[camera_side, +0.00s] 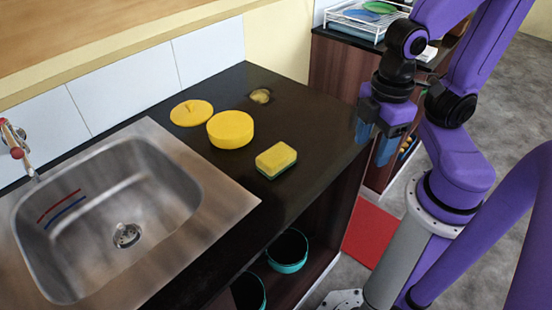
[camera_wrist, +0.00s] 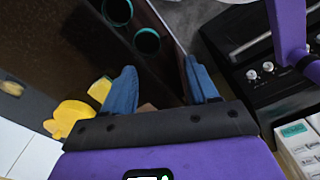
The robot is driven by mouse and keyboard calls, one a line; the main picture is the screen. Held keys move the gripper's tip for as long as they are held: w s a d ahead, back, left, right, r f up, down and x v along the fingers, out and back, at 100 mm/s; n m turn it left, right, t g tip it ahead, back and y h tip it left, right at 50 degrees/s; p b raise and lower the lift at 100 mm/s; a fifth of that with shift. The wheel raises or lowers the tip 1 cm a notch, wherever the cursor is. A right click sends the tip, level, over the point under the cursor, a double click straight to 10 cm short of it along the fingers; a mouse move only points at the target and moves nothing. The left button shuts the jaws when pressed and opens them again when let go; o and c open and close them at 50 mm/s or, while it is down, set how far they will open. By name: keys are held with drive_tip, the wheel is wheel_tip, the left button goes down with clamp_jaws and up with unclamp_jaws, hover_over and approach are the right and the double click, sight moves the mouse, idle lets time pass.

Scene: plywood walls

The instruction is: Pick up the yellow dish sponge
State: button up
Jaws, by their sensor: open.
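The yellow dish sponge (camera_side: 277,160) has a dark green underside and lies flat on the dark countertop (camera_side: 300,120). It also shows in the wrist view (camera_wrist: 100,89), left of my fingers and partly hidden by one of them. My gripper (camera_side: 374,142) has blue fingers and hangs to the right of the sponge, near the counter's right end. The fingers are spread apart with nothing between them, as the wrist view also shows (camera_wrist: 162,78).
A round yellow pot (camera_side: 231,130) stands close behind the sponge, beside a yellow lid (camera_side: 191,113). A small yellowish item (camera_side: 261,96) lies further back. A steel sink (camera_side: 185,213) is at left. Teal-rimmed pots (camera_side: 288,252) sit under the counter.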

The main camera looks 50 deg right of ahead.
drive_tip(key=o, duration=0.6)
wheel_tip(320, 180, up, 3)
drive_tip(key=n+h, duration=0.2)
drive_tip(key=n, duration=0.2)
hover_over(276, 155)
drive_tip(key=a, duration=0.3)
drive_tip(key=d+f, duration=0.1)
drive_tip(key=f, duration=0.4)
drive_tip(key=d+f, duration=0.1)
drive_tip(key=f, duration=0.5)
drive_tip(key=d+f, duration=0.1)
drive_tip(key=f, duration=0.4)
drive_tip(key=shift+d+f, duration=0.1)
drive_tip(key=shift+f, duration=0.3)
drive_tip(key=shift+f, duration=0.1)
drive_tip(key=c, duration=1)
